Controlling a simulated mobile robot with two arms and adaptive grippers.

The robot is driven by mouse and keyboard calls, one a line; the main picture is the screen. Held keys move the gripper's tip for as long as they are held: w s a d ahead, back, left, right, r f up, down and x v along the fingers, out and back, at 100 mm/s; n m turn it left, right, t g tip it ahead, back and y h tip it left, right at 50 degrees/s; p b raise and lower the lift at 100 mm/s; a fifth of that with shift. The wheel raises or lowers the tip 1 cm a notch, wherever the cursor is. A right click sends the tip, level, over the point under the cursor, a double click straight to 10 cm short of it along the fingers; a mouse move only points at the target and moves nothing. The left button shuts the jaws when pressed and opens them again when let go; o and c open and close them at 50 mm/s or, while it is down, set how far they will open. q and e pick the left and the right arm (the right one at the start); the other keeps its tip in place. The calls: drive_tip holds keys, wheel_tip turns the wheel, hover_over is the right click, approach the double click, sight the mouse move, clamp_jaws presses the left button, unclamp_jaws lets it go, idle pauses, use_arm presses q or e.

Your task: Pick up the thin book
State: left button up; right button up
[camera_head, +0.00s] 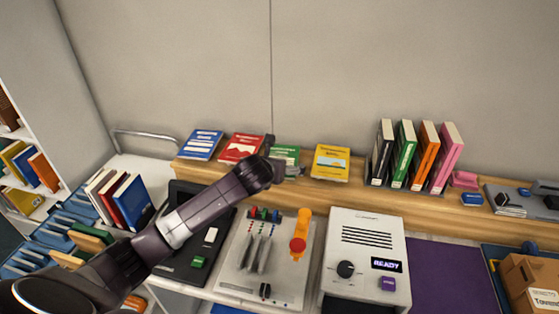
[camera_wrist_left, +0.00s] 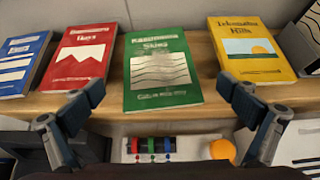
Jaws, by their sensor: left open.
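Several thin books lie face up on a wooden ledge: a blue one (camera_head: 201,145), a red one (camera_head: 241,149), a green one (camera_head: 288,155) and a yellow one (camera_head: 330,162). Which of them the task means cannot be told. My left gripper (camera_head: 284,157) is open and empty at the green book. In the left wrist view the green book (camera_wrist_left: 160,70) is centred between the spread fingers, beyond the tips. The red book (camera_wrist_left: 82,55) and yellow book (camera_wrist_left: 250,50) show on either side. In the head view my left gripper partly covers the green book. My right gripper is not in view.
Upright black, green, orange and pink books (camera_head: 428,155) stand further right on the ledge. Below it are a panel with coloured levers (camera_head: 240,285) and a white box with a READY display (camera_head: 365,255). A wall rises behind the ledge.

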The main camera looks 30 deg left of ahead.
use_arm(q)
drive_tip(key=shift+w+a+f+p, duration=0.1)
drive_tip(key=shift+w+a+p, duration=0.1)
drive_tip(key=shift+w+p, duration=0.25)
drive_tip(key=x, duration=0.3)
drive_tip(key=shift+a+p, duration=0.1)
drive_tip(key=shift+p, duration=0.25)
drive_tip(key=shift+w+a+f, duration=0.1)
drive_tip(key=shift+w+f, duration=0.1)
drive_tip(key=shift+w, duration=0.35)
drive_tip(key=shift+c, duration=0.6)
drive_tip(key=c, duration=1.5)
